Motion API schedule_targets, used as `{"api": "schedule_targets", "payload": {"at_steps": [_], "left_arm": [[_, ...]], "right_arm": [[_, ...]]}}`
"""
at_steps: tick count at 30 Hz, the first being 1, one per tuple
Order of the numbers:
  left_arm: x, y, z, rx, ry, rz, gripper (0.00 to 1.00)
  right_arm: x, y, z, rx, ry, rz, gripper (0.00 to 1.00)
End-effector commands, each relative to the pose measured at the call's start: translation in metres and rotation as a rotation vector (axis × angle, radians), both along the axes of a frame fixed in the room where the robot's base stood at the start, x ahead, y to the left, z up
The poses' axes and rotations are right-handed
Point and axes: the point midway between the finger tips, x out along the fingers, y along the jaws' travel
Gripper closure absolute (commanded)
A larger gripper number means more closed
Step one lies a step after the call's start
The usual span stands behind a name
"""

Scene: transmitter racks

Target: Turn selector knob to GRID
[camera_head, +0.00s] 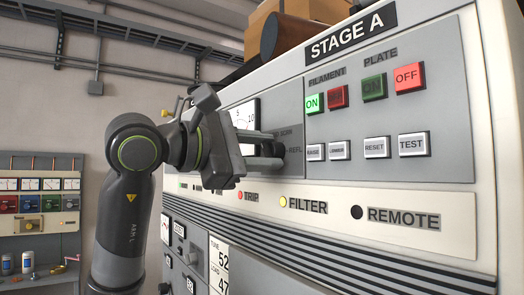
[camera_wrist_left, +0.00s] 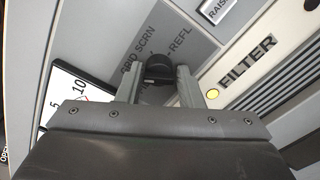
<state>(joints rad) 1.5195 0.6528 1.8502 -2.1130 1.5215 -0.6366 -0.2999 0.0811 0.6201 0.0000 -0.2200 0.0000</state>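The selector knob (camera_wrist_left: 158,70) is a round black knob on the grey panel, seen in the left wrist view. Lettering reading GRID SCRN (camera_wrist_left: 138,50) and REFL shows around it; other lettering is partly covered. I cannot tell which label the knob points to. My left gripper (camera_wrist_left: 158,82) has its fingers apart on either side of the knob, with gaps visible beside it. In the head view the left gripper (camera_head: 268,152) reaches to the panel and mostly hides the knob. My right gripper is not in view.
A meter (camera_wrist_left: 75,88) lies beside the knob. FILAMENT and PLATE buttons (camera_head: 408,77) and white buttons, including TEST (camera_head: 412,145), sit to the right. Below are indicator lamps, including the lit yellow FILTER lamp (camera_head: 283,202). A bench with equipment (camera_head: 40,225) stands at the far left.

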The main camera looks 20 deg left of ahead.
Motion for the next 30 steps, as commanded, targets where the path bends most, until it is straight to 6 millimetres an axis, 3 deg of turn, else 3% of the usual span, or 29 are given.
{"api": "schedule_targets", "payload": {"at_steps": [1,3,19,30], "left_arm": [[0.000,0.000,0.000,0.000,0.000,0.000,0.60],[0.000,0.000,0.000,-0.001,-0.001,0.001,0.51],[-0.004,0.005,0.000,-0.001,-0.005,0.005,0.51],[-0.052,0.043,-0.002,-0.001,-0.006,0.007,0.51]], "right_arm": [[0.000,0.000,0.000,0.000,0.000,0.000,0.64],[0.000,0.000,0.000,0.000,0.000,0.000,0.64],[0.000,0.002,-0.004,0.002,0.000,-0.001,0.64],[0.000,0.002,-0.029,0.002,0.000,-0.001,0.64]]}}
